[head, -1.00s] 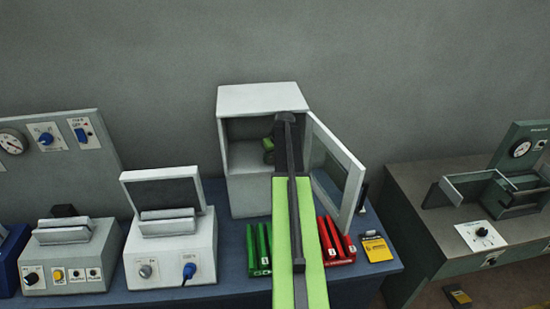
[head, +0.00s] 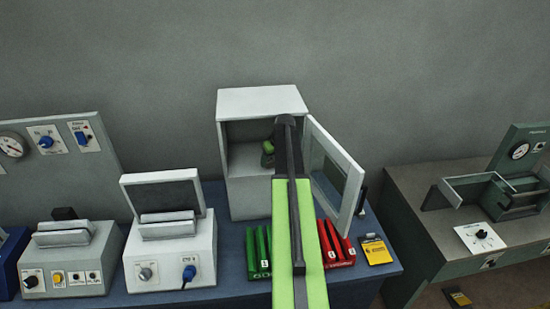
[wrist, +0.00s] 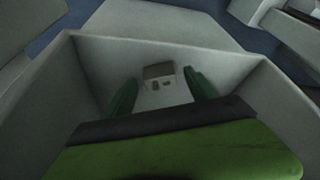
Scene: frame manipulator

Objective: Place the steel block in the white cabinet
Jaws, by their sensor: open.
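The white cabinet (head: 262,102) stands at the back of the blue bench with its door (head: 336,172) swung open to the right. My gripper (head: 267,150) is inside the cabinet, mostly hidden by my own arm in the head view. In the wrist view my gripper (wrist: 160,78) has its two dark green fingers spread apart. A small grey block, the steel block (wrist: 158,71), sits on the pale cabinet floor between and at the fingertips, with a gap to each finger. The block is hidden in the head view.
The cabinet's side walls (wrist: 84,75) lie close on both sides of my gripper. Green bars (head: 258,250) and red bars (head: 334,243) lie in front of the cabinet. A white device (head: 172,250) stands left of it. A yellow meter (head: 376,250) lies to the right.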

